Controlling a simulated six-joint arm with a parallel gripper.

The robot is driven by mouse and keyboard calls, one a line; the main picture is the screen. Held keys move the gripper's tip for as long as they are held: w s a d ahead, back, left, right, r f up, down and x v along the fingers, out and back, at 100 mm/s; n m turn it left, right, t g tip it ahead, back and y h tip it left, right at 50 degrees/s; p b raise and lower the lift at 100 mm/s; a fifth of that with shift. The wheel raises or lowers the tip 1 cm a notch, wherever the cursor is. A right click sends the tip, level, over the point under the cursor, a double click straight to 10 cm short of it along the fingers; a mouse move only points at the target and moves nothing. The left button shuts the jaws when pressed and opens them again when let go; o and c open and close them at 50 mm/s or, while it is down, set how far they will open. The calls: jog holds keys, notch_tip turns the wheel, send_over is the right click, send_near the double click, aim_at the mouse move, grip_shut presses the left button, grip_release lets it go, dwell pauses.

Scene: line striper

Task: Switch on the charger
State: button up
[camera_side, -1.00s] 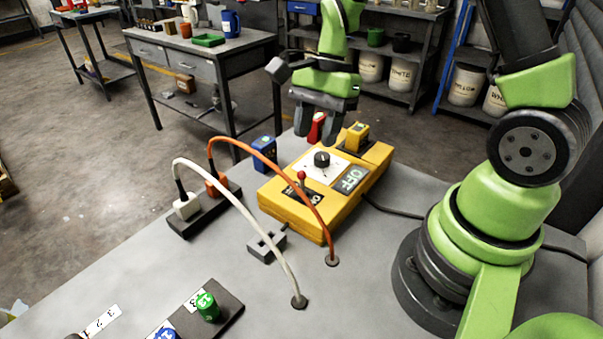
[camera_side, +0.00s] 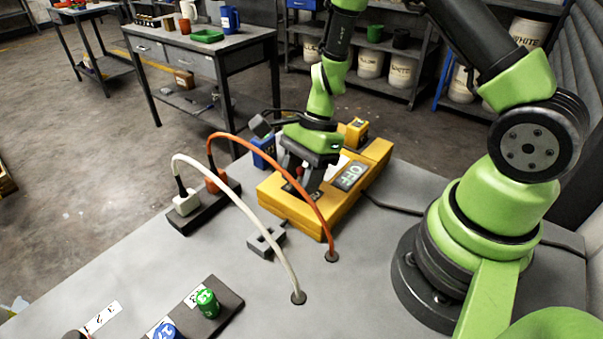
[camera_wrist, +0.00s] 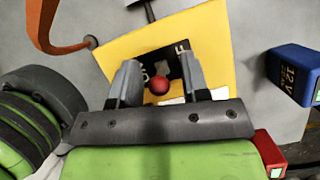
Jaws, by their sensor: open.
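The yellow charger (camera_side: 290,207) stands on the grey bench, with a display (camera_side: 350,176) reading OFF. Its red-knobbed lever (camera_side: 299,171) rises from a dark label plate. In the wrist view the red knob (camera_wrist: 159,85) lies between my two fingertips, with a gap on each side. My gripper (camera_side: 305,182) is open and pointing down over the charger around the lever, touching nothing that I can make out. The dial and much of its white plate are hidden behind my gripper in the side view. The plate's lettering is partly covered by my fingers in the wrist view.
An orange cable (camera_side: 270,153) and a white cable (camera_side: 248,200) arch in front of the charger from a power strip (camera_side: 205,208). A blue 12 V battery (camera_wrist: 293,73) and a red block (camera_wrist: 269,152) are close by. A grey bracket (camera_side: 266,242) lies in front.

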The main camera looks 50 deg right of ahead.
jog(key=shift+c, duration=0.4)
grip_shut()
jog(key=shift+s+a+t, duration=0.1)
jog(key=shift+t, duration=0.2)
jog(key=shift+s+t, duration=0.15)
jog(key=shift+t, duration=0.15)
jog(key=shift+o, duration=0.4)
grip_release()
jog(key=v, duration=1)
